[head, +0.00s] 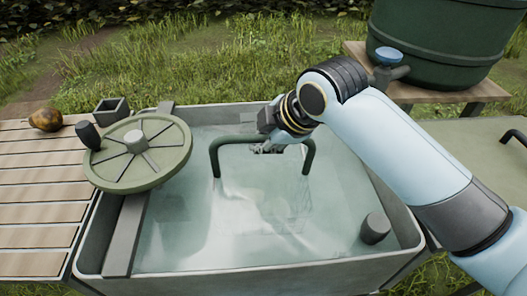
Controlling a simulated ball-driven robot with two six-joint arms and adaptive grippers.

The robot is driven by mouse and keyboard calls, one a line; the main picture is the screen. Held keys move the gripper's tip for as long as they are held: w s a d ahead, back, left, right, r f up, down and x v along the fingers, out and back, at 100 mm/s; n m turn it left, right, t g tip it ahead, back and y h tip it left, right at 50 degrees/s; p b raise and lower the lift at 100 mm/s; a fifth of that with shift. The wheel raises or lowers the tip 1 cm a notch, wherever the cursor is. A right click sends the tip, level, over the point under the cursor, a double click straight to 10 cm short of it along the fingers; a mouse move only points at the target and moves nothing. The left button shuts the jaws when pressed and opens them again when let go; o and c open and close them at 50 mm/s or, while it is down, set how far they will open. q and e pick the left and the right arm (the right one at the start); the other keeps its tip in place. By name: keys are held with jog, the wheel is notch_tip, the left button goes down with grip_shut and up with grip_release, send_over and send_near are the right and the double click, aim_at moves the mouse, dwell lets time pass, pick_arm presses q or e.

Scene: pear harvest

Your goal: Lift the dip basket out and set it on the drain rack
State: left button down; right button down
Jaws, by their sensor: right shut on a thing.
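The dip basket shows mainly as its dark green arched handle (228,142), which stands up out of the water in the grey dip tank (270,271). The basket's body is under the surface and only blurred shapes show there. My right gripper (268,147) reaches in from the right and is shut on the top bar of the handle, near its middle. The handle looks upright. The slatted wooden surface at the left, which looks like the drain rack (40,206), stands beside the tank with its near part bare. My left gripper is out of view.
A green spoked wheel (120,171) and a grey bar (124,238) lie over the tank's left side. A brownish pear (45,119) and a small grey box (111,114) are behind. A grey cylinder (375,229) is at the tank's right. A green barrel (440,40) stands back right.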

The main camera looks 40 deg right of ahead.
notch_tip(320, 180, up, 7)
jog(key=p, duration=0.4)
notch_tip(320, 180, up, 16)
jog(key=p, duration=1.9)
jog(key=shift+f, duration=0.1)
